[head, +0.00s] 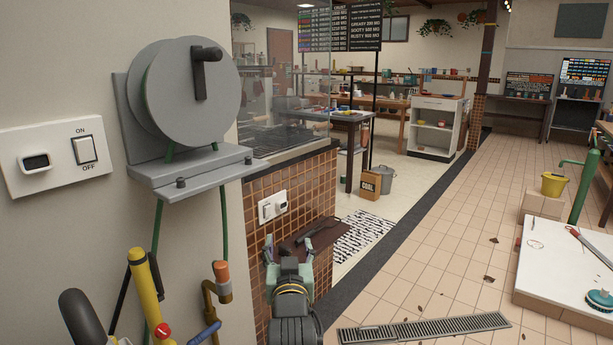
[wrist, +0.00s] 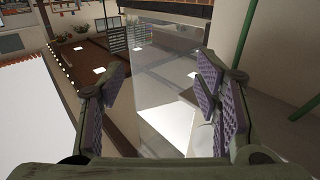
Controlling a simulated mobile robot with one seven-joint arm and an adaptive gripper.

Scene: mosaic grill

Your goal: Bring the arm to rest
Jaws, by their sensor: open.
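My gripper (head: 287,252) shows in the head view at the lower middle, at the end of my dark arm, in front of the orange-tiled low wall (head: 262,215). Its pale green fingers are spread apart. In the wrist view my gripper (wrist: 162,92) is open, with ridged purple-grey pads on both sides and nothing held between them. A clear glass panel (wrist: 155,75) shows beyond the gap between the fingers; I cannot tell how far off it is.
A grey hose reel (head: 190,90) and a switch plate (head: 55,155) are on the wall at left. A yellow-handled tool (head: 148,290) and pipes stand below. A white slab (head: 560,265) with tools is at right. The tiled floor (head: 430,260) between is mostly clear.

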